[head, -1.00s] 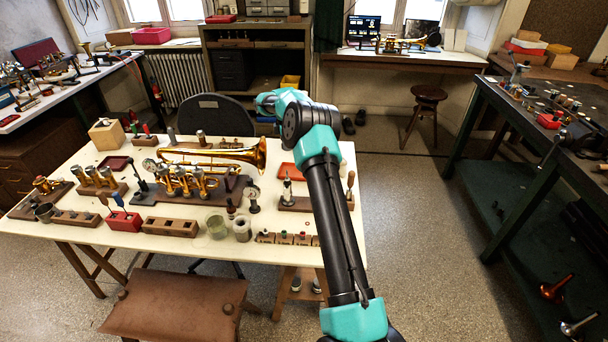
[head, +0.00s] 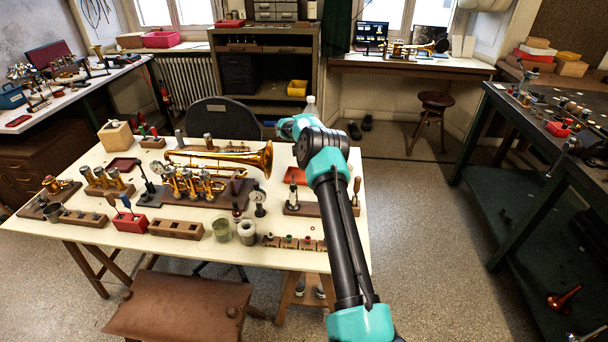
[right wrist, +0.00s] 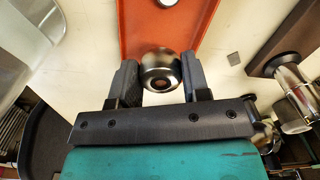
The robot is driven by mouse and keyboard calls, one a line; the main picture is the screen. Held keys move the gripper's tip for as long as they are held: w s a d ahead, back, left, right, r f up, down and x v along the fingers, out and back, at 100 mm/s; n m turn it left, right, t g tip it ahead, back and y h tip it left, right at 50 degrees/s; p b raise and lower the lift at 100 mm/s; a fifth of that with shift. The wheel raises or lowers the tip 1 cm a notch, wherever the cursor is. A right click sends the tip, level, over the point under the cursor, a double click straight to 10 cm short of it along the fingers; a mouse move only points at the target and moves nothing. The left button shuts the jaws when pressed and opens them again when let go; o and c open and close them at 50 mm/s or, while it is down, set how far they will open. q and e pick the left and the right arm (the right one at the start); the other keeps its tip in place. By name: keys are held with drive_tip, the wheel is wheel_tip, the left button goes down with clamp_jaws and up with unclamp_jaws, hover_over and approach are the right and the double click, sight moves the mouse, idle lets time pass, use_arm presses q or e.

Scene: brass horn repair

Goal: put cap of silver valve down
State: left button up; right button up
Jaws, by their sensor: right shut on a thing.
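My right gripper (right wrist: 160,76) is shut on a round silver cap (right wrist: 160,65), which sits between its two fingers in the right wrist view. The cap overlaps the near end of a red-orange tray (right wrist: 160,32); its height above it is hard to tell. The tray also shows in the head view (head: 296,175), partly behind my right arm. The silver valve (head: 293,197) stands upright on a wooden block to the right of the table's middle. In the head view my right arm hides the gripper and the cap. My left gripper is not in view.
A wooden stand with a silver cylinder (right wrist: 288,88) is close on the right in the wrist view. Another small silver piece (right wrist: 167,2) shows over the tray's far part. A brass trumpet (head: 222,157) lies left of the tray. Bare tabletop (right wrist: 92,40) lies left of it.

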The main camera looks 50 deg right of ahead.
sight(304, 177)
drive_tip(key=shift+f, duration=0.8)
drive_tip(key=shift+f, duration=1.85)
drive_tip(key=shift+f, duration=0.1)
drive_tip(key=o, duration=0.7)
drive_tip(key=shift+o, duration=0.2)
wheel_tip(304, 177, up, 12)
